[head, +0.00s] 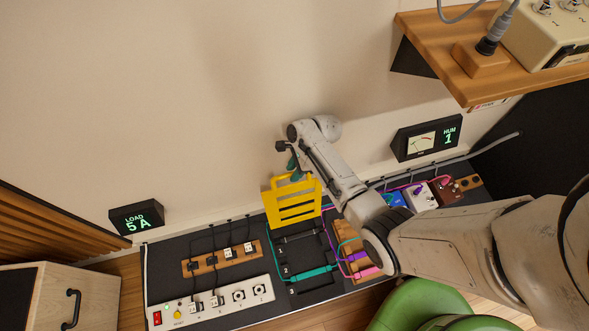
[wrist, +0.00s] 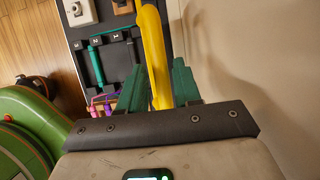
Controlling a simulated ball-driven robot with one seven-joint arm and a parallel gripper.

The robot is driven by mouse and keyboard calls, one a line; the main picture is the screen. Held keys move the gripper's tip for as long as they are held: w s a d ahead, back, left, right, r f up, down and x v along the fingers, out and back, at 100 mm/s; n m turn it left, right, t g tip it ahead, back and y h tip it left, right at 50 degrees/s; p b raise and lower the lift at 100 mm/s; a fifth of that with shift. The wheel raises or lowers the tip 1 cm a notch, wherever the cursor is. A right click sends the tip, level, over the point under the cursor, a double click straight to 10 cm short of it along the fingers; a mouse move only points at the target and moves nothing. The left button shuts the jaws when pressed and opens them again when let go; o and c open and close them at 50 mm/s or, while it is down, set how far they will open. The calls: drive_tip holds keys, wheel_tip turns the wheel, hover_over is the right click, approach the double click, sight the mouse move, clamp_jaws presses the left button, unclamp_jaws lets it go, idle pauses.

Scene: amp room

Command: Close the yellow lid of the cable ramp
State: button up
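The yellow lid (head: 294,214), a slotted panel, stands raised at the wall side of the black cable ramp (head: 318,293). The ramp has numbered channels; a teal cable (head: 315,271) lies along channel 2. My gripper (head: 294,168) is at the lid's upper edge. In the wrist view the lid (wrist: 153,45) runs edge-on between the two green fingers of my gripper (wrist: 160,75). The fingers are close to it on both sides; whether they touch it is not clear. The teal cable also shows in the wrist view (wrist: 97,65).
A power strip (head: 210,301) and a wooden socket block (head: 222,258) lie left of the ramp. Purple and pink plugs (head: 356,257) and small pedal boxes (head: 423,195) lie to the right. A green rounded seat (head: 420,305) stands in front. A wooden shelf (head: 440,60) juts out upper right.

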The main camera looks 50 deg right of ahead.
clamp_jaws()
drive_tip(key=shift+s, duration=0.1)
idle(0.3)
